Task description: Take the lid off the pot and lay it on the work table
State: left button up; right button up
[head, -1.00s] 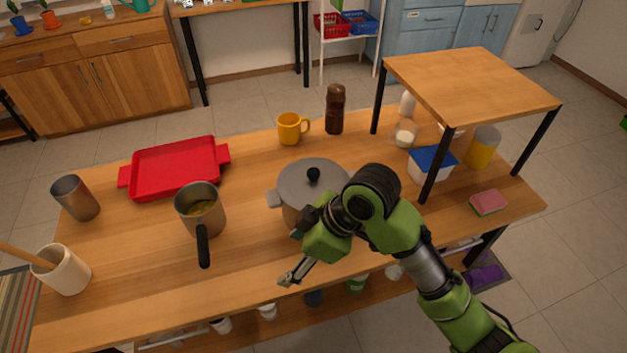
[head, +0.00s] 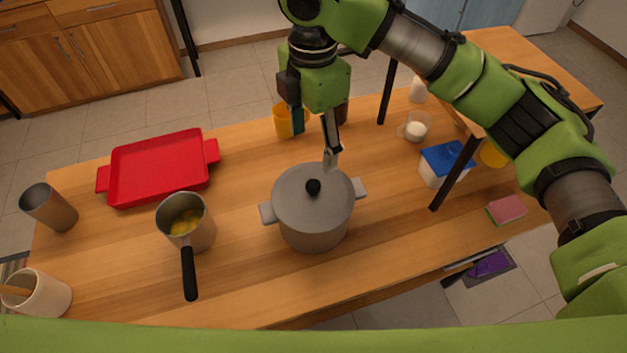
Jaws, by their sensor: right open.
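The grey pot (head: 314,232) stands on the wooden work table (head: 250,285), with a side handle at its left and right. Its grey lid (head: 296,205) sits on top, with a round black knob (head: 313,186) in the middle. My right gripper (head: 316,148) is open and empty. It points down above the far side of the pot, its fingers apart from the knob. One fingertip overlaps the lid's far rim in the picture; whether it touches cannot be told. My left gripper is not in view.
Left of the pot are a saucepan (head: 200,236) with a black handle, a red tray (head: 158,168), a metal cup (head: 50,210) and a white crock (head: 45,298). A yellow mug (head: 282,122) is behind my right gripper. A blue-lidded container (head: 446,158) and sponge (head: 506,209) lie right. Table in front is clear.

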send_over(314, 184)
notch_tip(314, 184, down, 5)
jog(key=shift+w+a+r+p, duration=0.1)
jog(key=shift+p, duration=0.25)
jog(key=shift+w+f, duration=0.3)
jog(key=shift+f, duration=0.6)
jog(key=shift+s+f+p, duration=0.2)
jog(key=shift+f+p, duration=0.25)
jog(key=shift+f, duration=0.2)
notch_tip(314, 184, down, 4)
jog(key=shift+s+r+p, duration=0.15)
jog(key=shift+r+p, duration=0.1)
jog(key=shift+p, duration=0.2)
jog(key=shift+f, duration=0.2)
jog(key=c, duration=1.6)
grip_shut()
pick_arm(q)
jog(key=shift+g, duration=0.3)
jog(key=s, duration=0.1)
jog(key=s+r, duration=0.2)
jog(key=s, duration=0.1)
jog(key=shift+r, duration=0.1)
